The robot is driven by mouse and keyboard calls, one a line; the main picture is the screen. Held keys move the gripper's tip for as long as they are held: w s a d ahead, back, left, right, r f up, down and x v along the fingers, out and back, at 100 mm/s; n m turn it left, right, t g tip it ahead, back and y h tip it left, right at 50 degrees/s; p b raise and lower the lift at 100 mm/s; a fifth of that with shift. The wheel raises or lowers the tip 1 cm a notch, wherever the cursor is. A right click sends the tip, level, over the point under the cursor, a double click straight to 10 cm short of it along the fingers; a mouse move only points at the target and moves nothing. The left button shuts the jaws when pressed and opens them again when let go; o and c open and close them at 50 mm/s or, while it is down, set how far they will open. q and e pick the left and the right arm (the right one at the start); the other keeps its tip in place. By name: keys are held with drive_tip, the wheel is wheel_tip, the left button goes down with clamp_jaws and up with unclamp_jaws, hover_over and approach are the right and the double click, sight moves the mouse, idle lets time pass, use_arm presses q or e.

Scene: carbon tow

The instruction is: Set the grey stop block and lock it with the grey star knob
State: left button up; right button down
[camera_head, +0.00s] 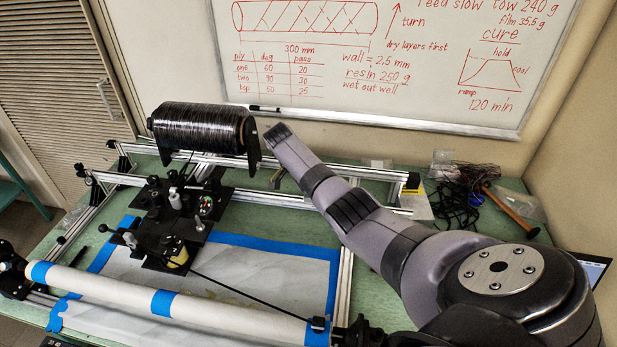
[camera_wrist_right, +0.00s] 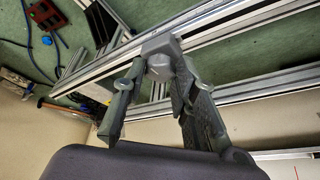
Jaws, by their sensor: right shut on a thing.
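In the right wrist view the grey stop block (camera_wrist_right: 159,42) sits against the aluminium rail (camera_wrist_right: 222,28). The grey star knob (camera_wrist_right: 160,69) is on its near side, facing my camera. My right gripper (camera_wrist_right: 159,66) has one finger on each side of the knob and is shut on it. The fingers hide the knob's sides, and I cannot tell how tight it is. In the head view my right arm reaches over the rails; its gripper, the block and the knob cannot be made out there. My left gripper is not in view.
A black tow spool (camera_head: 200,128) stands at the back left. A black carriage (camera_head: 170,215) sits in front of it. A white tube (camera_head: 130,290) with blue tape lies across the front.

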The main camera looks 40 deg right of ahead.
drive_tip(key=shift+d+r, duration=0.1)
idle(0.5)
drive_tip(key=c, duration=1.3)
unclamp_jaws()
drive_tip(key=v, duration=1.2)
drive_tip(key=shift+w, duration=0.1)
